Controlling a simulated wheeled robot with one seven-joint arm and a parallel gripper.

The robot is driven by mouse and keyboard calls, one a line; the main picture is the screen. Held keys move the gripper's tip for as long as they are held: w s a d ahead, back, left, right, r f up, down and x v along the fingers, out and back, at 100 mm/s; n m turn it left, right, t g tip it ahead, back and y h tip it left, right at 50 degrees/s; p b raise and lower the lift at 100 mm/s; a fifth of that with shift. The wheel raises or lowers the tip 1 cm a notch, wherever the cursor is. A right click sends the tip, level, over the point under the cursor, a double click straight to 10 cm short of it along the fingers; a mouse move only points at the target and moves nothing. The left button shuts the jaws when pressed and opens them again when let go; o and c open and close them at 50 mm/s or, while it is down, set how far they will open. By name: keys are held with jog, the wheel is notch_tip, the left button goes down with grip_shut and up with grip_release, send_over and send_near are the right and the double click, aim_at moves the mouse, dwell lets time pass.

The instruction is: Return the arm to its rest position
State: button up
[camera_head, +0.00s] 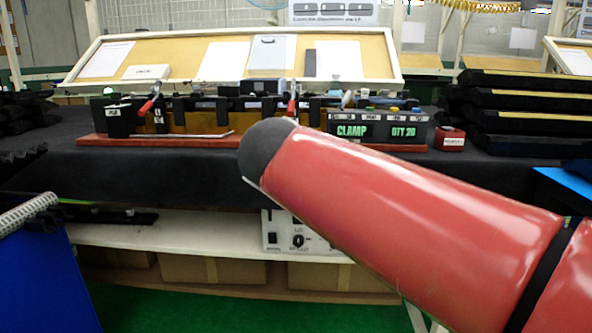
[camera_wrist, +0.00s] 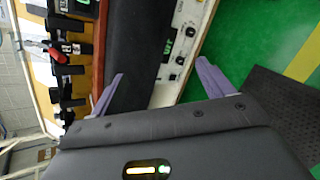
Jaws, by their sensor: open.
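My gripper (camera_wrist: 160,92) shows in the wrist view with its two purple-grey fingers spread wide apart. Nothing is between the fingers, so it is open and empty. Beyond it are the bench's dark front edge and a white control box with knobs. In the head view my red-covered arm reaches from the lower right toward the middle, in front of the bench. Its far end hides part of the bench front, and my gripper does not show there.
A dark-covered bench (camera_head: 140,178) carries a clamp fixture (camera_head: 215,112) with red-handled clamps and a "CLAMP QTY 20" display (camera_head: 375,131). Dark trim parts (camera_head: 520,110) are stacked at right. A white control box (camera_head: 290,232) sits on the lower shelf. Blue panels stand at lower left and right.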

jog(key=s+d+f+m+g, duration=0.3)
jog(key=s+d+f+m, duration=0.4)
jog(key=d+f+m, duration=0.15)
jog(key=s+d+f+m+g+y, duration=0.1)
jog(key=s+d+f+m, duration=0.1)
jog(key=s+f+m, duration=0.4)
jog(key=s+d+f+m+g+y, duration=0.1)
jog(key=s+d+f+m+y, duration=0.1)
jog(key=s+f+m, duration=0.4)
jog(key=shift+s+d+f+m, duration=0.25)
jog(key=shift+s+f+m, duration=0.15)
jog(key=shift+s+m, duration=0.45)
